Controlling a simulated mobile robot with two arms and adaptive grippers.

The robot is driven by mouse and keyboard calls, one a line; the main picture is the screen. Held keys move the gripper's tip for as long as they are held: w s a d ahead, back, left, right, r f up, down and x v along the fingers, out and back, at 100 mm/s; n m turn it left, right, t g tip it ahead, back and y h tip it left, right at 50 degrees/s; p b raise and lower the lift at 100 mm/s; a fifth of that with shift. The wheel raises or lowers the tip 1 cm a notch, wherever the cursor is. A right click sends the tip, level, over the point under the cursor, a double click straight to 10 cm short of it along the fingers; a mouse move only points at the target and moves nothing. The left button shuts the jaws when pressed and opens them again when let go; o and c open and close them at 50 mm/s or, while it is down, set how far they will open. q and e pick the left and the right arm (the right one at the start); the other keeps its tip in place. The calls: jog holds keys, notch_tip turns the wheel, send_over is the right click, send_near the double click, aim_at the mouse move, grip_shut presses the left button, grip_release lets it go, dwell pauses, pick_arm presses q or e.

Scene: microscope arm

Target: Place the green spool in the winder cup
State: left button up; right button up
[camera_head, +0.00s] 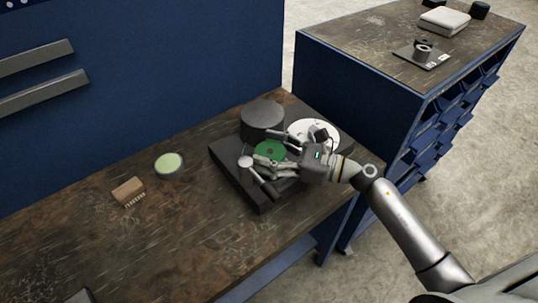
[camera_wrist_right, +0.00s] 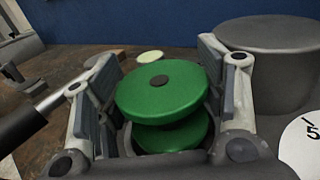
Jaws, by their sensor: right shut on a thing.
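The green spool (camera_head: 269,150) is between the fingers of my right gripper (camera_head: 264,149), over the dark base (camera_head: 232,172) of the winder. In the right wrist view the spool (camera_wrist_right: 163,92) shows two green flanges and a dark centre cap. It sits slightly tilted in that picture, with a finger pad on each side. My right gripper is shut on it. A grey curved rim (camera_wrist_right: 126,143) shows around the spool's lower part, perhaps the winder cup; the spool's underside is hidden, so I cannot tell whether it rests there. My left gripper is not in view.
A dark cylinder (camera_head: 262,115) and a white disc (camera_head: 302,127) stand on the base close to my right gripper. A round pale-green-topped container (camera_head: 169,165) and a brown brush (camera_head: 128,189) lie left on the workbench (camera_head: 150,245). A blue cabinet (camera_head: 350,90) stands right.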

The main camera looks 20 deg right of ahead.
jog(key=shift+f, duration=0.95)
jog(key=o, duration=1)
jog(key=shift+r, duration=0.1)
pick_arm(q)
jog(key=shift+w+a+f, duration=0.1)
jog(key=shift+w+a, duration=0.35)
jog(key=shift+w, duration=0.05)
pick_arm(e)
jog(key=shift+o, duration=0.2)
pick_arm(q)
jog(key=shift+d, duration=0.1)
